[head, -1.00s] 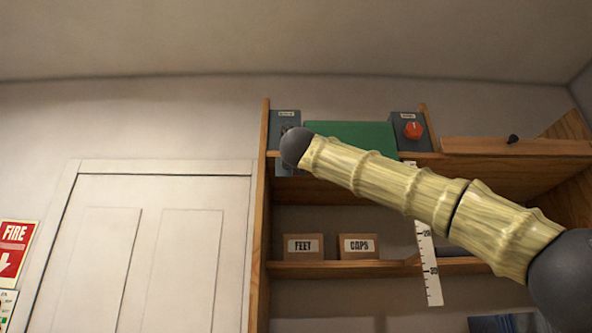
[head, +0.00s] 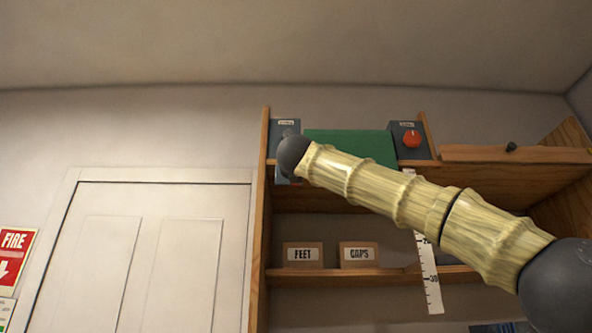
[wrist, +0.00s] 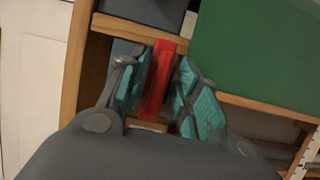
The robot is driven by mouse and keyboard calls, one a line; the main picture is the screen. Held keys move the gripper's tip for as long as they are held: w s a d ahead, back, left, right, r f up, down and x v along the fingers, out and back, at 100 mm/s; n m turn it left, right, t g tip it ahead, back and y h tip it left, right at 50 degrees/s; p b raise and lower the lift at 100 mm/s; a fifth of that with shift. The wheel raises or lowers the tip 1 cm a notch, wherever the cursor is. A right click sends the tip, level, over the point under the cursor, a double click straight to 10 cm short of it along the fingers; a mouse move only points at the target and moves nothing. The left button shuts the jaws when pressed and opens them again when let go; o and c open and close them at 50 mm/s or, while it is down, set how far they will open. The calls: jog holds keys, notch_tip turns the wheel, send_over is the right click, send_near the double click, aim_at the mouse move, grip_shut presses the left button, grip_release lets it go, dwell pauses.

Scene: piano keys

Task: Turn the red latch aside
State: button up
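The red latch (wrist: 158,80) is an upright red bar in the wrist view, in front of a dark grey panel on the left of the shelf unit. My gripper (wrist: 156,64) is open, with one teal-padded finger on each side of the latch. Small gaps show between the bar and the pads, so the fingers look apart from it. The latch's lower end is partly hidden low between the fingers. In the head view my arm hides the latch and most of the gripper.
A wooden side post (wrist: 76,72) stands close left of my gripper. A green panel (head: 352,146) is to the right, with a red knob (head: 411,139) on a grey box beyond it. Labelled boxes (head: 303,255) sit on the shelf below. A white door (head: 150,255) is at left.

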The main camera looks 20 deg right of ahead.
jog(key=shift+a, duration=0.1)
jog(key=v, duration=1.2)
dwell(0.6)
